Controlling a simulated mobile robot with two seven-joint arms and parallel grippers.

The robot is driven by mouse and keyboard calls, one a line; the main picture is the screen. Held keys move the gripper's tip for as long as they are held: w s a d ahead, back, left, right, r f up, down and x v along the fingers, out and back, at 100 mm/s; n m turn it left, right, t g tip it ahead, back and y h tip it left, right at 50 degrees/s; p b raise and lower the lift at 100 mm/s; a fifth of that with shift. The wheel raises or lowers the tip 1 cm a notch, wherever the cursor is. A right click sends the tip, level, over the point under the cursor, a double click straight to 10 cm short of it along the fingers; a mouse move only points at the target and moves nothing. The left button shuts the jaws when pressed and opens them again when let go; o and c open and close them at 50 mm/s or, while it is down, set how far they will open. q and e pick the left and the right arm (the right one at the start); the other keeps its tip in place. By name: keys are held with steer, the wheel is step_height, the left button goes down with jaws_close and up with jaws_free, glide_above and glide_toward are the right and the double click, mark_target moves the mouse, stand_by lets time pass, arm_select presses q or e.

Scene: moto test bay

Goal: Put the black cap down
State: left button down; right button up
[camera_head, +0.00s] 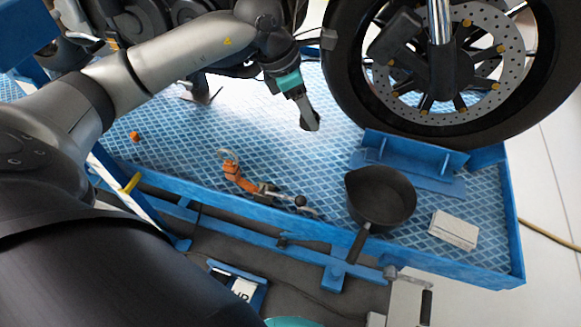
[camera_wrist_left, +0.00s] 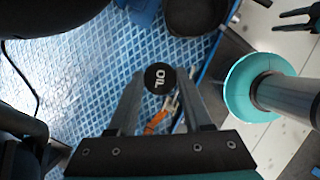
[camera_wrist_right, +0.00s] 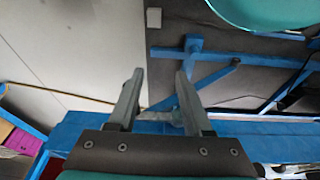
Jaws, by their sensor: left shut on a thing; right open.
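The black cap (camera_wrist_left: 160,78) is a round disc with white "OIL" lettering on top. My left gripper (camera_wrist_left: 157,84) is shut on it, with a finger on either side. In the head view my left gripper (camera_head: 309,118) hangs over the blue patterned platform (camera_head: 290,150), left of the motorcycle's wheel. The cap is small and dark at the fingertips there. It appears held above the platform, apart from other things. My right gripper (camera_wrist_right: 160,88) is open and empty in the right wrist view, with blue frame bars and floor beyond its fingers.
A black pan (camera_head: 382,198) sits on the platform with its handle over the front edge. A white box (camera_head: 453,230) lies right of it. An orange-handled tool (camera_head: 240,178) and an orange block (camera_head: 134,136) lie left. The wheel (camera_head: 350,85) stands behind. Platform around the tool is partly clear.

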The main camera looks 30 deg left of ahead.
step_height(320, 180, up, 9)
steer(key=w+t+b, duration=0.1)
steer(key=t+b, duration=0.1)
steer(key=b, duration=0.4)
arm_select(q)
steer(key=a+f+n+b, duration=0.1)
steer(key=f+n, duration=0.1)
steer(key=f, duration=0.4)
steer(key=a+f+n+y, duration=0.1)
steer(key=a+f, duration=0.1)
steer(key=f, duration=0.4)
steer(key=w+a+f+n+t+b, duration=0.1)
steer(key=a+f+n, duration=0.1)
steer(key=f, duration=0.4)
steer(key=shift+f+n+y+b, duration=0.15)
steer(key=shift+n+y+b, duration=0.15)
steer(key=shift+y+b, duration=0.1)
steer(key=shift+f+b, duration=0.3)
steer(key=shift+f, duration=0.45)
steer(key=shift+f+b, duration=0.5)
steer(key=shift+f, duration=0.55)
steer(key=shift+f+b, duration=0.35)
steer(key=shift+f, duration=0.65)
arm_select(e)
steer(key=w+a+r+t+y, duration=0.1)
steer(key=w+a+t+y, duration=0.4)
steer(key=a+t, duration=0.4)
steer(key=shift+w+a+r, duration=0.25)
steer(key=shift+w+a, duration=0.25)
steer(key=shift+a, duration=0.1)
